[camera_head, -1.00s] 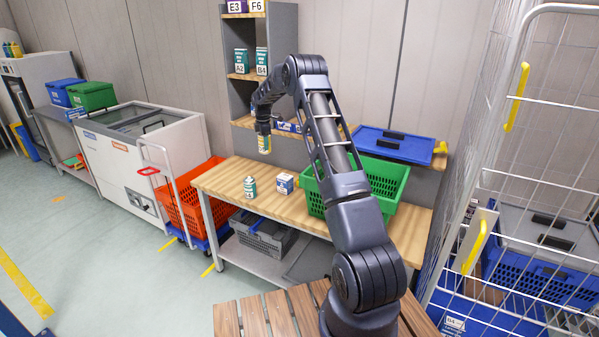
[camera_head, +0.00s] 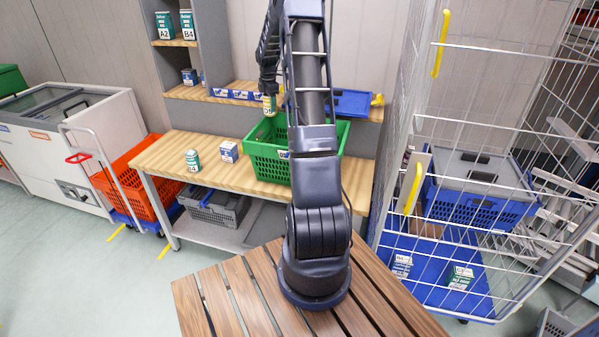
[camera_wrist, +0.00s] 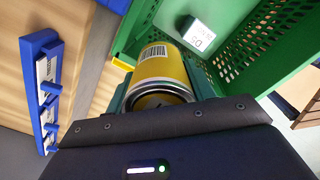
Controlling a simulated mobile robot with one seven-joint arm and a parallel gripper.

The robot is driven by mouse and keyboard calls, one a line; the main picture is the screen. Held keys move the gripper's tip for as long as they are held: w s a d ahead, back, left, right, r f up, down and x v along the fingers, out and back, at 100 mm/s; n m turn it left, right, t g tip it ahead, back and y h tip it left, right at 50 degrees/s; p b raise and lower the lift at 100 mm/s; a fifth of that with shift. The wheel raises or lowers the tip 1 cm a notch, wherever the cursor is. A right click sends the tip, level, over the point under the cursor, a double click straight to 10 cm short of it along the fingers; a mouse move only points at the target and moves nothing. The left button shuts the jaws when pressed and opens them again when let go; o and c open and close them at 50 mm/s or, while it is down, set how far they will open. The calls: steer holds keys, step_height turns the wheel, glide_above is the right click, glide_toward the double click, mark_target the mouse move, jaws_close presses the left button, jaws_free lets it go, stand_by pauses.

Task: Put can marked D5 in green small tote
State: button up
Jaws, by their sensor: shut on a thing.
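My gripper (camera_head: 268,92) is shut on a yellow and white can (camera_head: 269,106), which seems to bear the mark D5. In the wrist view the can (camera_wrist: 160,70) sits between the two fingers, its yellow side and barcode label showing. The green tote (camera_head: 270,166) stands on the wooden bench. The can is held above its back left part. In the wrist view the green tote's wall (camera_wrist: 285,40) lies beyond the can. A small white-faced item (camera_wrist: 198,34) shows inside it; its mark is hard to read.
A blue tote (camera_head: 350,102) is on the shelf behind. A wire cage trolley (camera_head: 440,120) stands at right.

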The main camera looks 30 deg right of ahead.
steer(key=s+d+f, duration=0.2)
steer(key=s+d, duration=0.4)
steer(key=s, duration=0.5)
steer(key=s+d+f, duration=0.1)
steer(key=s+d, duration=0.4)
steer(key=s, duration=0.7)
step_height(320, 180, down, 20)
steer(key=shift+w+d+r, duration=0.1)
steer(key=shift+d, duration=0.05)
steer(key=o, duration=1.2)
